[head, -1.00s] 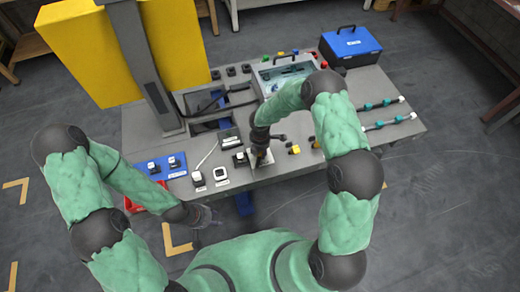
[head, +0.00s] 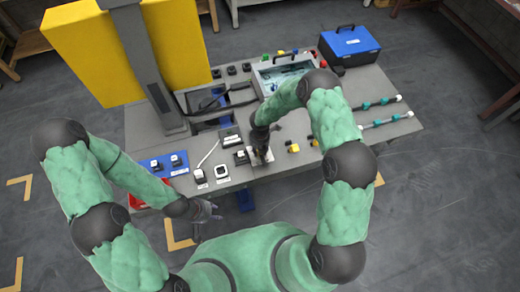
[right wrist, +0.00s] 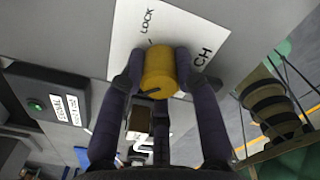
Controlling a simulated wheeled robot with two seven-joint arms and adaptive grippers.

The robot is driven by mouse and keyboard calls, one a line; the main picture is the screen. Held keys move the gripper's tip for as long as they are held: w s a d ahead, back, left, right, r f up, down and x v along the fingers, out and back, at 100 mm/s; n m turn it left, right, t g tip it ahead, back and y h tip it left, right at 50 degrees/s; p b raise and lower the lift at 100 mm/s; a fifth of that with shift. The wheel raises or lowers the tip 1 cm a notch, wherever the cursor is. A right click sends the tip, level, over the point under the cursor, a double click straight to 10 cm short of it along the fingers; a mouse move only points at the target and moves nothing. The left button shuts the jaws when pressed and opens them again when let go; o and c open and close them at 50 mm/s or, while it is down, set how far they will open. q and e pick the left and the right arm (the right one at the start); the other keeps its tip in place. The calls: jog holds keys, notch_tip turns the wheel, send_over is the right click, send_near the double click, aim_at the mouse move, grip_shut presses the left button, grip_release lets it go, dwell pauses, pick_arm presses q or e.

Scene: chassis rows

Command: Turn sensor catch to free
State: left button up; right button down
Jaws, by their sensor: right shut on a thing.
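The sensor catch is a yellow round knob (right wrist: 159,72) with a dark pointer mark, on a white label plate (right wrist: 195,25) that reads LOCK, with the letters CH of another word visible. My right gripper (head: 261,156) is over the front of the bench in the head view and hides the knob there. In the right wrist view my right gripper's fingers (right wrist: 160,78) are closed around the knob. The FREE mark is not visible. My left gripper (head: 208,211) hangs empty in front of the bench's front edge, its fingers apart.
The grey bench (head: 385,140) carries a blue toolbox (head: 350,45), an open case (head: 285,75), teal-banded rods (head: 380,103) and small yellow parts (head: 293,148). A box with a green light (right wrist: 45,103) sits near the knob. A dark column and yellow panels stand at back left.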

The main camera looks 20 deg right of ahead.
dwell(0.3)
jog(key=c, duration=0.9)
grip_release()
notch_tip(320, 180, up, 12)
jog(key=shift+f, duration=0.1)
